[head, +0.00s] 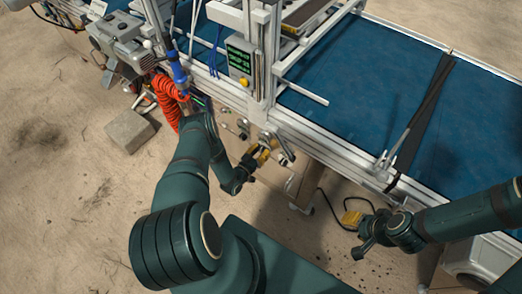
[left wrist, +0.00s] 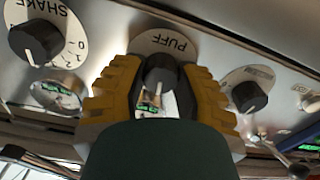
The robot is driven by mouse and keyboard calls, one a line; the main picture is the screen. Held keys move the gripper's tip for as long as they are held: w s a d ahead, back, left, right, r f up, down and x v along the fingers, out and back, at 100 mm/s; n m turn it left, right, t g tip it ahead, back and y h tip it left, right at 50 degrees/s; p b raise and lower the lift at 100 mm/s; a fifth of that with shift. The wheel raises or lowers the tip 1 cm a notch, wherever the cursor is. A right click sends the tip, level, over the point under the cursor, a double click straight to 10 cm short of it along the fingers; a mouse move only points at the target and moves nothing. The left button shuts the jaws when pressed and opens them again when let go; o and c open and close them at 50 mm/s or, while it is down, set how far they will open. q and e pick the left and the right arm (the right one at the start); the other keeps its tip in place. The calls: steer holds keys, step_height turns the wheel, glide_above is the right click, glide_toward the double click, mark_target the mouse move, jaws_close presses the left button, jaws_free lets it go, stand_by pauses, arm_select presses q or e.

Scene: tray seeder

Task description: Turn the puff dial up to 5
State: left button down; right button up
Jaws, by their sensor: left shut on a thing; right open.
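In the left wrist view, the puff dial shows a pale round plate lettered PUFF (left wrist: 166,41), upside down in that picture, on the grey panel. Its dark knob (left wrist: 159,70) stands between the yellow finger pads of my left gripper (left wrist: 160,80), which is shut on it. The fingers cover the sides of the plate, and I cannot read the pointer's setting. In the head view, my left gripper (head: 257,156) is at the panel under the blue belt. My right gripper (head: 368,229) is open, away from the panel at the lower right; its fingers are small and hard to make out.
In the left wrist view, the shake dial (left wrist: 36,42) is left of the puff dial and another dark knob (left wrist: 249,97) is to its right. In the head view, a red coiled hose (head: 166,101) hangs left of my left arm. A concrete block (head: 130,131) lies on the sandy ground.

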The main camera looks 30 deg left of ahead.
arm_select(q)
steer(key=m, duration=0.6)
steer(key=shift+d, duration=0.1)
steer(key=m, duration=0.6)
stand_by(0.4)
steer(key=shift+w, duration=0.1)
steer(key=c, duration=0.6)
jaws_free()
steer(key=shift+c, duration=0.2)
steer(key=s, duration=1.2)
steer(key=shift+a, duration=0.45)
